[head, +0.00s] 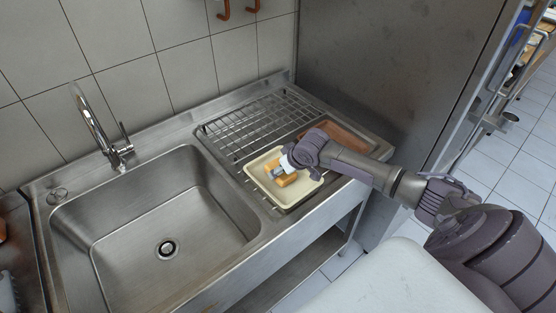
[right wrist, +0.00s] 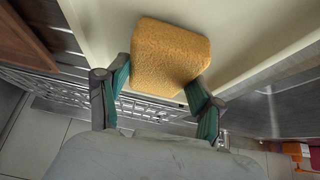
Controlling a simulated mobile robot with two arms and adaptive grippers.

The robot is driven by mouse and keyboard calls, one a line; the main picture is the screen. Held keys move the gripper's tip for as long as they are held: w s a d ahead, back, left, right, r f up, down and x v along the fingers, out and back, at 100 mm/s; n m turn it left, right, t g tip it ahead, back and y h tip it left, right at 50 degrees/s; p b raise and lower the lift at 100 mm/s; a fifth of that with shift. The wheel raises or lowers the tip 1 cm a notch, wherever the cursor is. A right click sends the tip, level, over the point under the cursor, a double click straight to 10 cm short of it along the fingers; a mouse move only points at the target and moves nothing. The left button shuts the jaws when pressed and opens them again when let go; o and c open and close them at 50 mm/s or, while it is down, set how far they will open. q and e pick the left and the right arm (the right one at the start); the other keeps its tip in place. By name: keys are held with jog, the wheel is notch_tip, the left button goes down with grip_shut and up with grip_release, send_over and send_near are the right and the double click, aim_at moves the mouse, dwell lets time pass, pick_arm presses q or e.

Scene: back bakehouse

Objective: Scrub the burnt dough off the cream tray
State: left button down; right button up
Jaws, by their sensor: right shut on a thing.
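The cream tray (head: 311,186) lies on the steel drainboard to the right of the sink basin, at the front of the wire rack. My right gripper (head: 279,172) reaches down over the tray from the right. It is shut on a yellow sponge (head: 288,180), which is at the tray's floor; I cannot tell whether it touches. In the right wrist view the sponge (right wrist: 170,55) sits between the two fingertips, with the pale tray (right wrist: 235,35) behind it. I can make out no burnt dough; the sponge and gripper cover part of the tray. My left gripper is out of view.
The empty sink basin (head: 125,240) with its tap (head: 98,125) is on the left. The wire rack (head: 255,122) is bare behind the tray. A tall steel panel (head: 390,70) stands behind.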

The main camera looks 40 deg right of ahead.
aim_at(275, 163)
jog(key=shift+s+p, duration=0.1)
jog(key=shift+p, duration=0.2)
jog(key=shift+w+f, duration=0.1)
jog(key=shift+w, duration=0.25)
jog(key=shift+w+a+b, duration=0.2)
jog(key=shift+w+b, duration=0.3)
jog(key=shift+w, duration=0.9)
notch_tip(275, 163, up, 6)
jog(key=p, duration=0.6)
jog(key=shift+r, duration=0.2)
